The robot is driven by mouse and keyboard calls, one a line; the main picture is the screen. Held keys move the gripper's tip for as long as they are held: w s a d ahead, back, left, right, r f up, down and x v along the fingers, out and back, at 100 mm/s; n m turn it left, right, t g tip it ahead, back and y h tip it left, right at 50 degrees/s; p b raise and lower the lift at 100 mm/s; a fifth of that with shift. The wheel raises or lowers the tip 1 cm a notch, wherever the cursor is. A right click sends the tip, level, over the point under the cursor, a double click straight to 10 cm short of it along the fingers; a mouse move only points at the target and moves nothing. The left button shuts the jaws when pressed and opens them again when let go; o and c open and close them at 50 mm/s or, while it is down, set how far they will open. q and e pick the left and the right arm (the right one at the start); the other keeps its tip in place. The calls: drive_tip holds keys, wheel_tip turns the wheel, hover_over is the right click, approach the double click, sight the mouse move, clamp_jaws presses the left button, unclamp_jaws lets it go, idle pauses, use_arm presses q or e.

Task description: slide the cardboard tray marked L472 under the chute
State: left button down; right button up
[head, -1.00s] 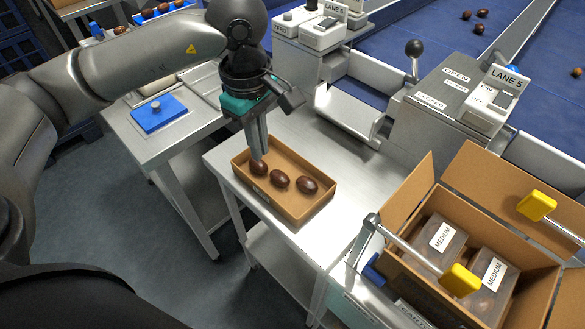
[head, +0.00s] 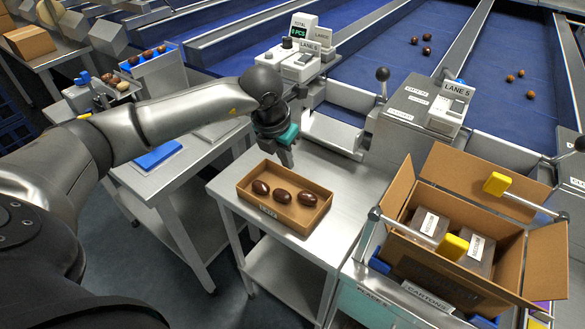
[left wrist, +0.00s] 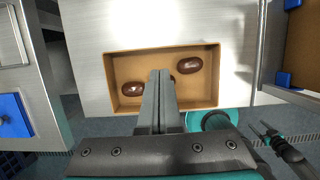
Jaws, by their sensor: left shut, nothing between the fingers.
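The brown cardboard tray (head: 302,228) sits on the steel table, holding three dark dates. A label shows on its near wall, too small to read. In the left wrist view the tray (left wrist: 112,72) lies under my fingers, which hide part of the middle date. My left gripper (head: 288,160) is shut and empty, just behind the tray's far wall in the head view; its fingers also show in the left wrist view (left wrist: 160,76). A metal chute (head: 332,132) opens at the table's far edge.
An open carton (head: 400,195) with packs marked MEDIUM stands right of the table, near yellow-handled levers (head: 455,247). The lane 5 control box (head: 447,110) and a ball-topped lever (head: 382,75) stand behind. Bare steel table (head: 345,180) lies right of the tray.

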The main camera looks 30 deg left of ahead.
use_arm(q)
hover_over(296, 185)
drive_tip(key=s, duration=0.2)
wheel_tip(296, 185, down, 7)
drive_tip(key=shift+w+f+b, duration=0.1)
drive_tip(key=shift+b, duration=0.35)
drive_tip(key=shift+w+f, duration=0.2)
drive_tip(key=shift+f, duration=0.45)
